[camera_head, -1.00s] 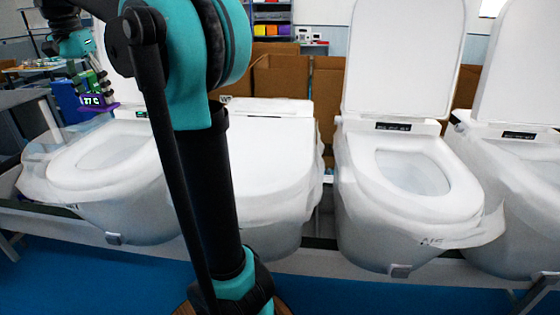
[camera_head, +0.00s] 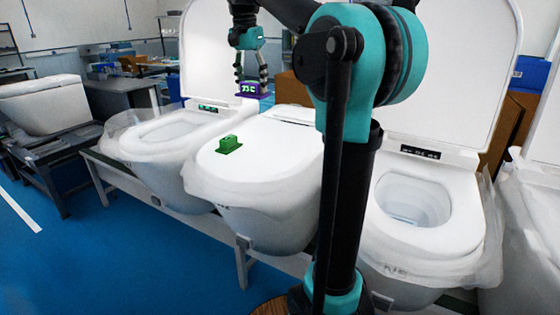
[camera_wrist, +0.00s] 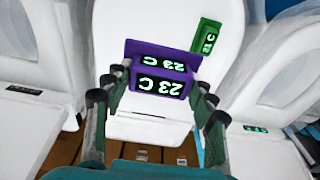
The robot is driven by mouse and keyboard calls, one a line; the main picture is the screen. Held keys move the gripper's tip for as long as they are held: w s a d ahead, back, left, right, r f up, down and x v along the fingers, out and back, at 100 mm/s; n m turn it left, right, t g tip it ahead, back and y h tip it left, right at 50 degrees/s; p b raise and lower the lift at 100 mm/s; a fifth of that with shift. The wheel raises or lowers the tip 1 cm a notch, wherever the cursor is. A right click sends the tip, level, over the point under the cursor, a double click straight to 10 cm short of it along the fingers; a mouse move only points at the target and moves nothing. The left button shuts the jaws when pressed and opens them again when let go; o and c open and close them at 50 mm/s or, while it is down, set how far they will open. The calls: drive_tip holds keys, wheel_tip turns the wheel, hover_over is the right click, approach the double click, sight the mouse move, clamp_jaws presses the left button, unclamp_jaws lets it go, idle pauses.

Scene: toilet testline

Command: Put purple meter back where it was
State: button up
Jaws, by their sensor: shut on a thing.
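The purple meter (camera_head: 249,89) is held between the fingers of my gripper (camera_head: 252,80), above the rear of the closed-lid toilet (camera_head: 268,165) in the head view. In the wrist view the purple meter (camera_wrist: 160,70) is gripped at both sides by my gripper (camera_wrist: 157,84), and its display reads 23 C. A green meter (camera_head: 229,145) sits on the white closed lid, apart from the purple one. It also shows in the wrist view (camera_wrist: 207,36), to the right of and beyond the purple meter.
An open toilet (camera_head: 165,130) stands left of the closed one, and another open toilet (camera_head: 410,200) stands right, partly behind my arm. A separate toilet (camera_head: 42,105) is on a stand at far left. Cardboard boxes (camera_head: 293,90) are behind the row. Much of the lid is bare.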

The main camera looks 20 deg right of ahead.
drive_tip(key=shift+s+d+f, duration=0.15)
drive_tip(key=shift+d+f, duration=0.1)
wheel_tip(320, 180, down, 20)
drive_tip(key=shift+r, duration=0.25)
drive_tip(key=shift+f, duration=0.1)
drive_tip(key=o, duration=1.4)
drive_tip(key=r, duration=0.8)
drive_tip(key=s+a+r, duration=0.1)
drive_tip(key=r, duration=0.3)
